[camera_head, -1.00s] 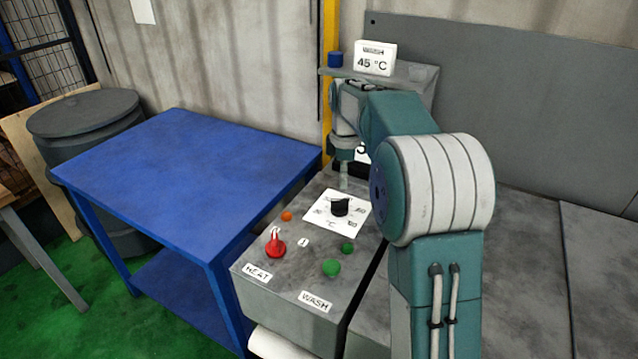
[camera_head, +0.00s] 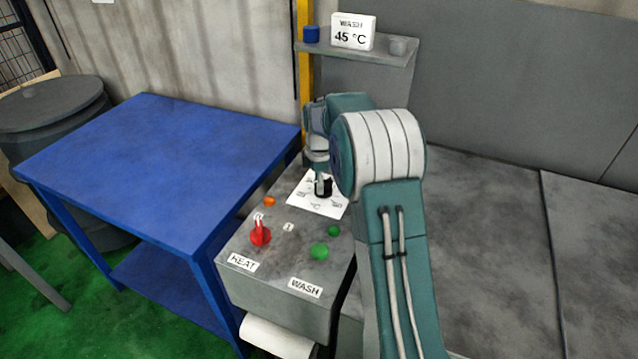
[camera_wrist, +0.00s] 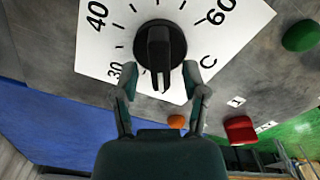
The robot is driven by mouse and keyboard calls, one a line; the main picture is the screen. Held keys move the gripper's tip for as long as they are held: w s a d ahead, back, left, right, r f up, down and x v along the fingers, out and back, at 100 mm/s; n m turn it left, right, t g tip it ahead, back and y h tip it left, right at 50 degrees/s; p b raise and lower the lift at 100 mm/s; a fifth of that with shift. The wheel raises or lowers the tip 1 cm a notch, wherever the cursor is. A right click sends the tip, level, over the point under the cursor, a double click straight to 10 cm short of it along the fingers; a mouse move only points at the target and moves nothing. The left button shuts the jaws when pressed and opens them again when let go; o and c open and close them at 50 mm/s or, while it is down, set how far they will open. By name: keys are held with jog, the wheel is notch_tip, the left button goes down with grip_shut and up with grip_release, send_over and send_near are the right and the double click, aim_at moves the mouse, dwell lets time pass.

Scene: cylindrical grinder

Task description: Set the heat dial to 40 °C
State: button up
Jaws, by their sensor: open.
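The heat dial is a black round knob with a raised grip bar (camera_wrist: 160,48) on a white scale plate (camera_wrist: 95,52). In the wrist view 30, 40 and 60 are legible on the plate. The bar runs up and down the picture; which end marks the setting I cannot tell. In the head view the dial (camera_head: 327,190) is partly hidden by my gripper (camera_head: 320,182). My gripper (camera_wrist: 160,74) is open, with its fingertips either side of the bar's near end. Contact with the bar is not clear.
A red switch (camera_head: 260,235), an orange lamp (camera_head: 269,201) and green buttons (camera_head: 320,251) sit near the dial on the grey panel. A sign reading WASH 45 °C (camera_head: 353,32) stands on the shelf behind. The blue table (camera_head: 160,150) at left is empty.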

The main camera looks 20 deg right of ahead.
jog(key=shift+d+f, duration=0.1)
jog(key=shift+f, duration=0.2)
grip_shut()
